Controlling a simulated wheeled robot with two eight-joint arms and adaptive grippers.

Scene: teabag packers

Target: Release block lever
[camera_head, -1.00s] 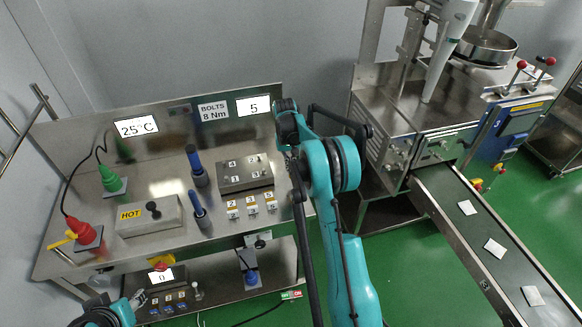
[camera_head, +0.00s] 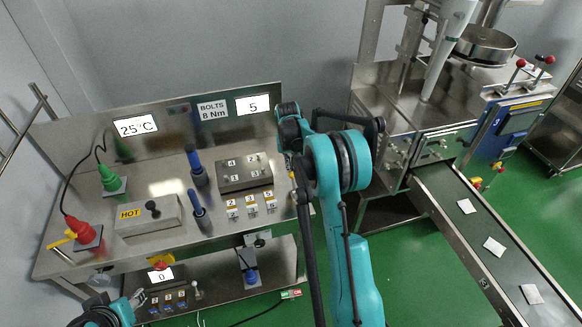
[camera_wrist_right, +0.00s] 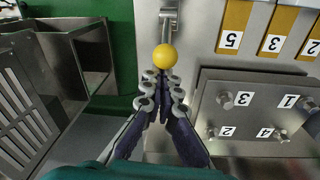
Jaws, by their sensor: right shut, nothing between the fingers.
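The block lever shows in the right wrist view as a metal arm ending in a yellow ball knob (camera_wrist_right: 165,57). My right gripper (camera_wrist_right: 162,88) is shut and empty, its fingertips pointing at the knob and very close to it. I cannot tell whether they touch. The metal block (camera_wrist_right: 222,118) with numbered bolts lies right of the fingers; it also shows in the head view (camera_head: 232,183), left of my right arm. In the head view my right arm largely hides the gripper and lever. Part of my left arm shows at the bottom left, its jaw state unclear.
Numbered yellow-and-white labels (camera_wrist_right: 276,28) sit beside the lever. The bench also holds blue-handled tools (camera_head: 199,210), a HOT box (camera_head: 150,217) and red and green tools. A metal bin (camera_wrist_right: 80,55) lies left of the fingers. A conveyor (camera_head: 447,205) with sachets runs at the right.

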